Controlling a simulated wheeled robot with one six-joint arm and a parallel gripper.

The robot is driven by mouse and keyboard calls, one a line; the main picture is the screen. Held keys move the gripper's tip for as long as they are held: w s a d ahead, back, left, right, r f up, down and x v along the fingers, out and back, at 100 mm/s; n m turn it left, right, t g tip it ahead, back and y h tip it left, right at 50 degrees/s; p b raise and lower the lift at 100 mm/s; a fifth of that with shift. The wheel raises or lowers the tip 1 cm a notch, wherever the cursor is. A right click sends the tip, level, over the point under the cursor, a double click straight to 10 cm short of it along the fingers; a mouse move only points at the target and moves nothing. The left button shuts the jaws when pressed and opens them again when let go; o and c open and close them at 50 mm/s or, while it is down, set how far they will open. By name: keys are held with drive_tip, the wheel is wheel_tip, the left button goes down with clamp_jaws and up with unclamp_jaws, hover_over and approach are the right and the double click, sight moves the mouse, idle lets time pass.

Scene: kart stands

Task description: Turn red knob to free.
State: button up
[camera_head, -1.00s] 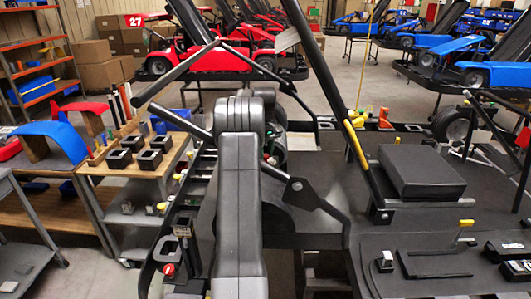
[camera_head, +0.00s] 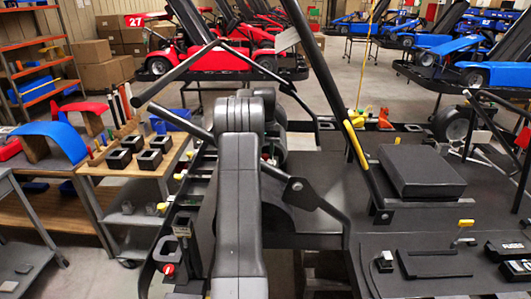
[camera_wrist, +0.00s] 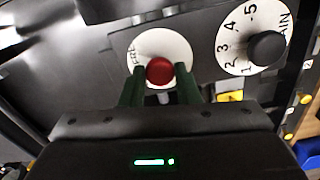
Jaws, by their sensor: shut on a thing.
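The red knob (camera_wrist: 159,71) shows in the wrist view, in front of a round white dial plate (camera_wrist: 178,46). Dark letters that look like FREE stand slanted on the plate, up and to the left of the knob. My gripper (camera_wrist: 160,76) has its two green fingers on the left and right sides of the knob and is shut on it. The knob's pointer, if it has one, cannot be made out. In the head view my arm hides the gripper and this knob.
Right of the plate is a black knob (camera_wrist: 267,48) on a numbered white dial. In the head view, a black padded block (camera_head: 420,172) lies on the kart deck, and a wooden-topped cart (camera_head: 108,168) stands at left.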

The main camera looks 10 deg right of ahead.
sight(266, 155)
drive_tip(key=shift+m, duration=0.3)
idle(0.4)
drive_tip(key=o, duration=1)
drive_tip(key=shift+c, duration=0.2)
drive_tip(key=shift+r, duration=0.1)
wheel_tip(266, 155, up, 7)
drive_tip(key=shift+r+b, duration=0.2)
drive_tip(key=shift+b, duration=0.35)
wheel_tip(266, 155, down, 8)
drive_tip(key=shift+r+p, duration=0.2)
drive_tip(key=shift+p, duration=0.45)
